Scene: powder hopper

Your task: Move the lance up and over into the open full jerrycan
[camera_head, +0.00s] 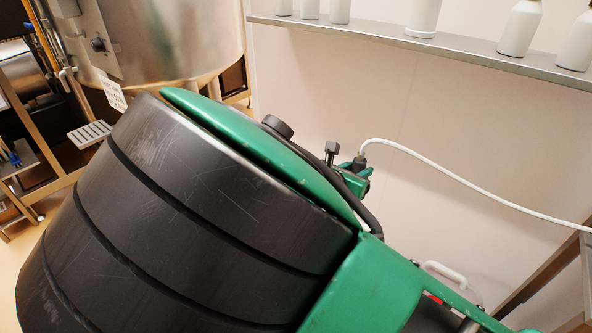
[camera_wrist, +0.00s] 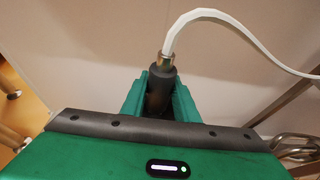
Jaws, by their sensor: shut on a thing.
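My gripper (camera_wrist: 160,98) is shut on the lance (camera_wrist: 161,78), around its dark cylindrical grip. The grip stands roughly upright between the green fingers in the wrist view. A metal collar tops it, and a white hose (camera_wrist: 215,15) arches from there to the right. In the head view the lance top (camera_head: 361,152) shows just beyond my arm, with the hose (camera_head: 450,180) running to the right edge. My gripper (camera_head: 358,178) is mostly hidden there behind my own arm. The lower part of the lance is hidden in both views. I cannot make out the open jerrycan for certain.
A pale handle-like loop (camera_head: 445,270) shows low right, partly behind my arm. A wall shelf (camera_head: 460,50) holds several white bottles. A large steel vessel (camera_head: 170,40) with a tag stands at upper left. Metal frame bars (camera_head: 545,275) stand at right. The wall behind the lance is bare.

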